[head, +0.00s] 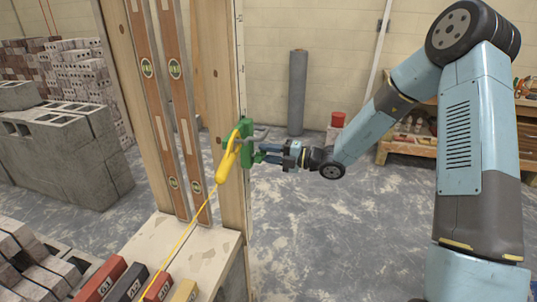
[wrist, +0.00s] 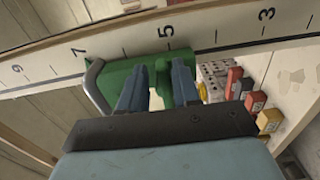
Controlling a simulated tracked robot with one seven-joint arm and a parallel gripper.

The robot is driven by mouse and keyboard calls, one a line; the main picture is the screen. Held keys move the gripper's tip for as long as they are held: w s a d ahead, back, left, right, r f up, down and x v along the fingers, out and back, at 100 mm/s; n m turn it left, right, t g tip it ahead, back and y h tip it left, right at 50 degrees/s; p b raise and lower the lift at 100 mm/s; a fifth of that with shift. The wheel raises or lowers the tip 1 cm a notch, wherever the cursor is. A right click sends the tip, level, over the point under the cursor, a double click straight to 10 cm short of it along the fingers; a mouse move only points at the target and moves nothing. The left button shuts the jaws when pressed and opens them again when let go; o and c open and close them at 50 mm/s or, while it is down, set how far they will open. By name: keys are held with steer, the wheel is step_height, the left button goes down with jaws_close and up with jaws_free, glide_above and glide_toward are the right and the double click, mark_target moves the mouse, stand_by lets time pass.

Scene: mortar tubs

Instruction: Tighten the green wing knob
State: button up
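Green of the wing knob (head: 273,159) shows beside the fingers. In the wrist view my gripper (wrist: 160,70) has its two fingers apart with green between their tips. The fingers partly hide the knob, so I cannot tell whether they press on it.
A yellow line holder (head: 228,160) hangs at the clamp's left, its string running down. Two spirit levels (head: 165,110) lean by the post (head: 228,100). Coloured blocks (head: 100,280) lie below, and grey block stacks (head: 65,150) stand left.

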steer(key=shift+o, duration=1.4)
steer(key=shift+s+a, duration=0.1)
steer(key=shift+s, duration=0.05)
